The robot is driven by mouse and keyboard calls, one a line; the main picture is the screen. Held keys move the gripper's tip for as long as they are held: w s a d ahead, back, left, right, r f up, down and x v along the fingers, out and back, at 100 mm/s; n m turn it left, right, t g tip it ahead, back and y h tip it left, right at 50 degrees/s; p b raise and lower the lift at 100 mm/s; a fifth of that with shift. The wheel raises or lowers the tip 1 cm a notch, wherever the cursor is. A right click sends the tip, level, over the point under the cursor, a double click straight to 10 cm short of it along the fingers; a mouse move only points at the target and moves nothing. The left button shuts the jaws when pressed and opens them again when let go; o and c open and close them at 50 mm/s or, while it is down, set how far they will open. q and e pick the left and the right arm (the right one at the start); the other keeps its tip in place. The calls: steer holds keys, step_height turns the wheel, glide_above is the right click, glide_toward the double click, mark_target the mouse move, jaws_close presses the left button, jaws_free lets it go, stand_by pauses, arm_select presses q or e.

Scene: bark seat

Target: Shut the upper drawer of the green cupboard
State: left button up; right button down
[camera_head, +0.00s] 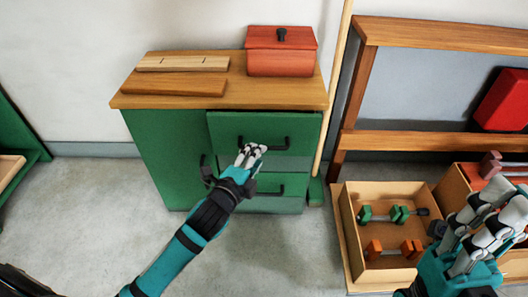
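The green cupboard (162,150) stands against the wall under a wooden top. Its upper drawer (225,128) has a green front that looks larger than the lower one and juts out, so it looks partly open. The drawer's dark bar handle (283,143) is on this front. My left gripper (251,150) is in front of the drawer, by the handle's left end. Its fingers look close together; I cannot tell whether they touch or grip the handle. My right gripper (508,195) is at the right edge, far from the cupboard, with its fingers spread and nothing visible between them.
A lower drawer (290,203) has its own handle. A red lidded box (281,57) and wooden boards (175,86) lie on the cupboard top. An open wooden crate (350,228) with green and orange clamps stands on the floor at right. The floor left of the cupboard is clear.

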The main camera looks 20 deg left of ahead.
mark_target(285, 133)
arm_select(q)
steer(key=b+x, duration=0.1)
steer(key=x, duration=0.4)
steer(key=shift+w+f+b, duration=0.1)
steer(key=shift+w+b, duration=0.15)
steer(key=shift+b, duration=0.05)
jaws_close()
